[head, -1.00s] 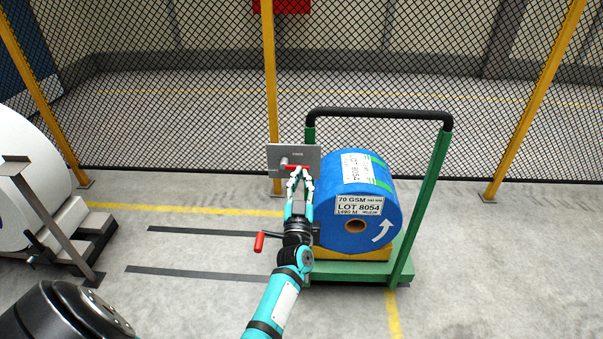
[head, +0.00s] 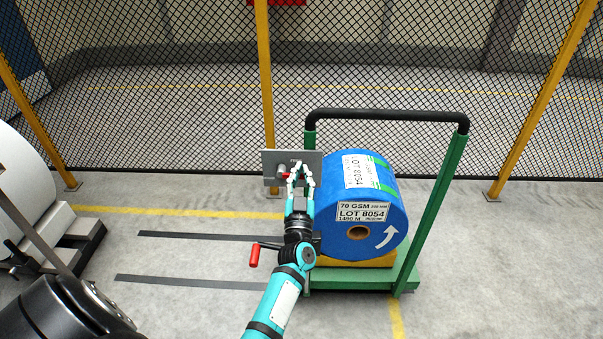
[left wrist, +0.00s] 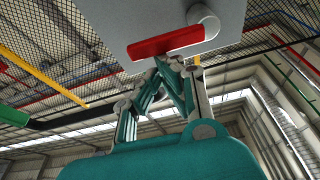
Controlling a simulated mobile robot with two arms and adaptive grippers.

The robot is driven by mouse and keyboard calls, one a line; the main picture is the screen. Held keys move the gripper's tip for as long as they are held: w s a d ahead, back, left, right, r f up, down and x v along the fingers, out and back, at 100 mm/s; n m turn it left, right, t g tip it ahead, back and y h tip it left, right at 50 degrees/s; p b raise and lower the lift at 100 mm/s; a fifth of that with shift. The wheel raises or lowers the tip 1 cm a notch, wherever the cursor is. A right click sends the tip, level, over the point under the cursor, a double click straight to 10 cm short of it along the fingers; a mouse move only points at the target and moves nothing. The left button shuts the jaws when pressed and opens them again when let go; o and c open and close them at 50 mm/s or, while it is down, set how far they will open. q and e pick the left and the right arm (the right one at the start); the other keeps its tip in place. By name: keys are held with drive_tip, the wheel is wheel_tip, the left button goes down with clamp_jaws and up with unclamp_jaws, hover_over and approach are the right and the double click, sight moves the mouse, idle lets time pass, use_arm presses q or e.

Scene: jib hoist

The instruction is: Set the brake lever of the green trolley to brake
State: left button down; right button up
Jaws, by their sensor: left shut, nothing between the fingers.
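The green trolley (head: 437,213) stands right of centre, with a black push bar on top. A grey plate (head: 310,156) shows beside its left post and carries a red lever (head: 285,176) on a round pivot. In the left wrist view the red lever (left wrist: 165,44) runs sideways from the pale pivot knob (left wrist: 204,22). My left gripper (head: 301,168) is shut and empty, its fingertips just below the lever; I cannot tell whether they touch. The fingers also show in the left wrist view (left wrist: 177,65) and partly hide the lever in the head view. My right gripper is not in view.
A blue roll (head: 350,190) lies on the trolley's yellow support. A red handle (head: 254,256) on a dark rod is left of my arm. A mesh fence with yellow posts (head: 264,80) stands behind. A white roll (head: 22,185) is at far left.

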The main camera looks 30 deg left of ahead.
use_arm(q)
drive_tip(key=shift+d+m, duration=0.1)
drive_tip(key=shift+m, duration=0.3)
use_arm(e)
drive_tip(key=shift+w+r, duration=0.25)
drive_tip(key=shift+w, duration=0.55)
use_arm(q)
drive_tip(key=shift+d+f+m+t+h+p, duration=0.1)
drive_tip(key=shift+f+m+t+h+p, duration=0.35)
drive_tip(key=shift+m, duration=0.35)
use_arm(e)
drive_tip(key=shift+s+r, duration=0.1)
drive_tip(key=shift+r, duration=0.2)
use_arm(q)
wheel_tip(320, 180, down, 7)
drive_tip(key=s+a+m+g+h+p, duration=0.1)
drive_tip(key=m+h+p, duration=0.4)
drive_tip(key=m, duration=1.4)
drive_tip(key=shift+s+a+g+h+p, duration=0.35)
drive_tip(key=shift+a+g+h, duration=0.2)
drive_tip(key=shift+a+h, duration=0.3)
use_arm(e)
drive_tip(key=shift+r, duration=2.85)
use_arm(q)
drive_tip(key=shift+a+f, duration=0.1)
drive_tip(key=shift+w, duration=0.1)
